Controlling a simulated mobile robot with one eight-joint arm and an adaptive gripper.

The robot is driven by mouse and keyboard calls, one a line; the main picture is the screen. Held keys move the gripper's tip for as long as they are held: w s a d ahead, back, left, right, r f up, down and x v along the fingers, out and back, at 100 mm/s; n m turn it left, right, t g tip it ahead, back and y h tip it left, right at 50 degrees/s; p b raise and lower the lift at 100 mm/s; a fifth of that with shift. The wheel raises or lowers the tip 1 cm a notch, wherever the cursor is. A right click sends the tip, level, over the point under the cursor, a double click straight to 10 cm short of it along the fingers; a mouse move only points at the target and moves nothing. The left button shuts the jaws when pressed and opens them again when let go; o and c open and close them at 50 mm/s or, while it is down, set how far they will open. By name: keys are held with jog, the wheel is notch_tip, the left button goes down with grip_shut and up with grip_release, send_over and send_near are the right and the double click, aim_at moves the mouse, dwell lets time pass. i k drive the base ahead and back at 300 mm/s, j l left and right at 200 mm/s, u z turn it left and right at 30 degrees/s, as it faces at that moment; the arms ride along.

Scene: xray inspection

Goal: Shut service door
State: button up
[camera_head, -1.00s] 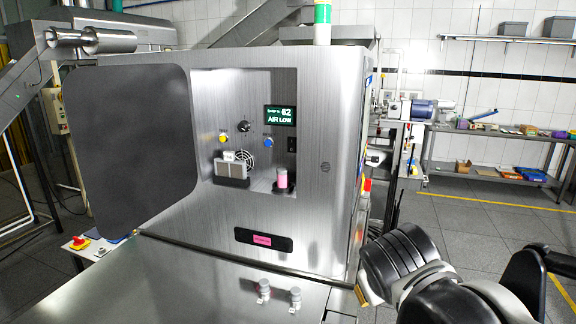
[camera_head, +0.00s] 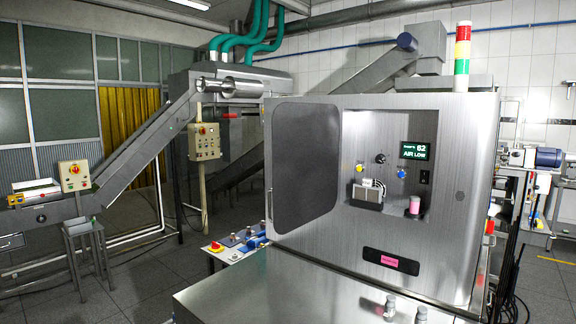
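The service door (camera_head: 306,165) is a dark grey panel with rounded corners. It stands swung open at the left side of a recess (camera_head: 352,150) in the brushed steel cabinet (camera_head: 462,150). In the recess I see a green-lit display reading "AIR LOW" (camera_head: 418,150), yellow and blue knobs, a small boxed unit (camera_head: 367,194) and a pink cylinder (camera_head: 414,205). My gripper is not in view.
A steel table (camera_head: 280,290) with two small fittings (camera_head: 389,307) lies in front of the cabinet. A side table with a red button (camera_head: 217,246) stands left. An inclined conveyor (camera_head: 150,140) and a control box (camera_head: 205,142) are farther left. Floor shows at lower left.

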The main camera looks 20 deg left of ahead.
aim_at(305, 136)
jog(key=k+j, duration=0.1)
jog(key=j, duration=0.3)
jog(key=k+j+z, duration=0.1)
jog(key=j, duration=0.3)
jog(key=k+j, duration=0.15)
jog(key=j, duration=0.2)
jog(key=k+j+z, duration=0.1)
jog(key=j, duration=0.3)
jog(key=k+j, duration=0.15)
jog(key=j, duration=0.2)
jog(key=k+j+z, duration=0.1)
jog(key=j, duration=0.3)
jog(key=k+j, duration=0.2)
jog(key=j, duration=0.15)
jog(key=i+j, duration=0.1)
jog(key=j, duration=0.35)
jog(key=i+j+z, duration=0.15)
jog(key=j, duration=0.25)
jog(key=i+j, duration=0.1)
jog(key=j, duration=0.35)
jog(key=z, duration=0.05)
